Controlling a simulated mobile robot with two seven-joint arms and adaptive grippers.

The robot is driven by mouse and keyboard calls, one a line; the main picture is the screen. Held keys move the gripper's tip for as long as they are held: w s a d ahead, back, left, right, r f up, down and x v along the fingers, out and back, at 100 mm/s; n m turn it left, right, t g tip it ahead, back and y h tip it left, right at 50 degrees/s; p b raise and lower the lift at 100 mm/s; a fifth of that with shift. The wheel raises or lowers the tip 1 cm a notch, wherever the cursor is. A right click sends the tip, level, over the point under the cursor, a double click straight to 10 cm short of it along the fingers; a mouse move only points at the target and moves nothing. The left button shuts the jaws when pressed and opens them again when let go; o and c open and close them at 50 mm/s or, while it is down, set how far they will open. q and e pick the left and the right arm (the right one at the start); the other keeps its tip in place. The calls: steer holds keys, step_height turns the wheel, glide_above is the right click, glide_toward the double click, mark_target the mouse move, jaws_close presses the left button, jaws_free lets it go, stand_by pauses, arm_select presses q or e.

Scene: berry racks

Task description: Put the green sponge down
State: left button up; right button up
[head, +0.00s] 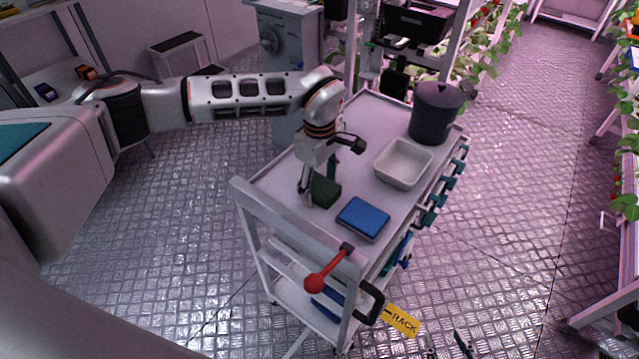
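The green sponge (325,191) is a small dark green block at the near left part of the cart's top tray (283,180). My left gripper (318,186) points down over it, one finger along its left side and the other partly hidden behind it. The gripper looks shut on the sponge. The sponge is at or very close to the tray surface; any gap below it cannot be made out. My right gripper (449,344) shows only its fingertips at the bottom edge, apart and empty, low in front of the cart.
A red-knobbed lever (315,282) and a yellow RACK sign (401,320) are at the cart's near end. Plant racks line the right.

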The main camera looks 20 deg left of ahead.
mark_target(319, 186)
arm_select(q)
step_height(319, 186, up, 12)
steer(key=shift+r, duration=0.15)
stand_by(0.5)
stand_by(0.4)
